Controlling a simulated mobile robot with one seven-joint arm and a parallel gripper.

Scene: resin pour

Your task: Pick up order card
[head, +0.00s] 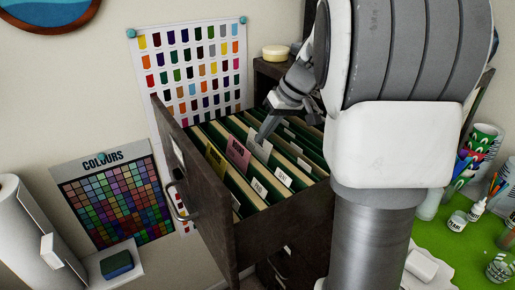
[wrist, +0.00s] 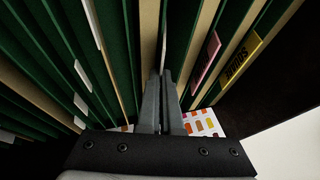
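A pale grey-white card (head: 259,149) stands upright among the green and tan folders in the open drawer, just right of a pink tab. I cannot read its writing, so I cannot tell for sure that it is the order card. My gripper (head: 262,137) reaches down into the drawer at this card's top edge. In the wrist view my gripper (wrist: 167,78) has its two fingers close together, with the card's thin edge (wrist: 163,38) between them. The lower part of the card is hidden among the folders.
The dark drawer (head: 283,226) is pulled out and full of hanging folders. A pink tab (head: 238,154) and a yellow tab (head: 215,160) stand near its front. A green table (head: 455,240) with cups and small jars is at the right.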

